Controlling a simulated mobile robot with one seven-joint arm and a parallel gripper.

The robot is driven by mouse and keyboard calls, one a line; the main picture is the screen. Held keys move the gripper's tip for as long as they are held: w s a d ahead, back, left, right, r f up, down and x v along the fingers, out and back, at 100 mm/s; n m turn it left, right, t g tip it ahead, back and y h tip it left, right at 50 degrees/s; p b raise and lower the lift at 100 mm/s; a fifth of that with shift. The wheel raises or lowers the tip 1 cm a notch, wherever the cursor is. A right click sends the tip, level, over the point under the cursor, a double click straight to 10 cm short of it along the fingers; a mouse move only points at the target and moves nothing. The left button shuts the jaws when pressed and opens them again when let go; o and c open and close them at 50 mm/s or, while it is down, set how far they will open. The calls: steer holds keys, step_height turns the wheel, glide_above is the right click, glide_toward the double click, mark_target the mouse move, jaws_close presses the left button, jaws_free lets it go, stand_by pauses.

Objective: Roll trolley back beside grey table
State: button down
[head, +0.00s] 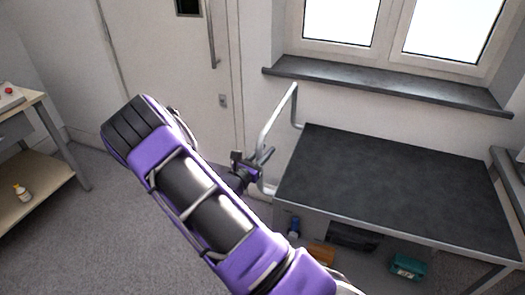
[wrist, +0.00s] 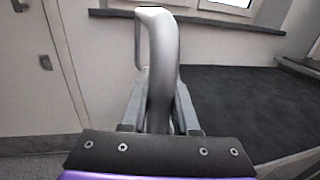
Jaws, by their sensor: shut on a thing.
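The trolley (head: 400,185) has a dark flat top and a lower shelf, and stands below the window at the right in the head view. Its silver tube handle (head: 279,118) rises at its left end. My gripper (head: 256,166) is shut on this handle. In the wrist view the handle (wrist: 161,60) runs up between the two fingers (wrist: 158,112), with the dark top to the right. My purple arm hides part of the trolley's near left side. A grey table-like edge (head: 508,172) shows at the far right; I cannot tell if it is the grey table.
A teal box (head: 408,266), a blue item (head: 294,228) and an orange-brown item (head: 321,254) show below the trolley top. A white door (head: 185,60) and window sill (head: 380,84) are behind. Grey floor (head: 90,240) is clear at left.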

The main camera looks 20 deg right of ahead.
steer(key=shift+s+d+f, duration=0.15)
steer(key=shift+s+f, duration=0.05)
steer(key=shift+s, duration=0.05)
steer(key=shift+s+d, duration=0.1)
steer(key=c, duration=0.7)
jaws_free()
steer(key=shift+r, duration=0.1)
steer(key=v, duration=1.7)
steer(key=shift+s, duration=0.1)
